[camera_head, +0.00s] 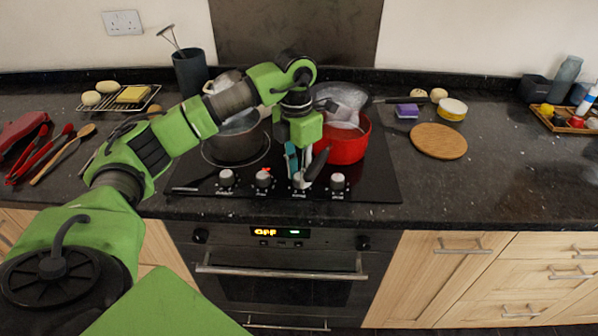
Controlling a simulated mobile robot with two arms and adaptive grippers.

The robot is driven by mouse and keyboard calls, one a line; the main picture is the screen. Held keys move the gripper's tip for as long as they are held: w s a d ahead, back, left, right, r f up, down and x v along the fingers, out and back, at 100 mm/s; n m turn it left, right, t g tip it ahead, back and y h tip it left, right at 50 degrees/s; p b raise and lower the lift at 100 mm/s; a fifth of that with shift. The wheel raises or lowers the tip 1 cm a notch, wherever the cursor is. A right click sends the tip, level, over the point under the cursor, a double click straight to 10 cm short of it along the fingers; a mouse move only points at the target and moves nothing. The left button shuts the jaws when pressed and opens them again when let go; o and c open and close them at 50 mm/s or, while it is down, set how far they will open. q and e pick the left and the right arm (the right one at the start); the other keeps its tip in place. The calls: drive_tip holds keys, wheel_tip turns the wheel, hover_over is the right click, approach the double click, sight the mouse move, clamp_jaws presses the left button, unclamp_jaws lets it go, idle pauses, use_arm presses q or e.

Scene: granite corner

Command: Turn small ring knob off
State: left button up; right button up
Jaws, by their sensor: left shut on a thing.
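A row of silver hob knobs runs along the front of the black glass hob (385,188). The first (226,178), second (263,179) and fourth (337,182) from the left stand free. My left gripper (301,176) reaches down from above and is shut on the third knob (299,184), whose upper part is partly hidden by the fingers. The labels under the knobs are too small to read, and I cannot tell how the held knob is turned. A small red mark shows by the second knob. My right gripper is not in view.
A red pot (348,146) stands just behind and right of the gripper. A grey pot (236,142) stands behind left, partly under my arm. A round wooden board (439,141) lies to the right. The oven (282,290) is below the hob; its display is lit.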

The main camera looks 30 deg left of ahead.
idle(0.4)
use_arm(q)
drive_tip(key=o, duration=1.1)
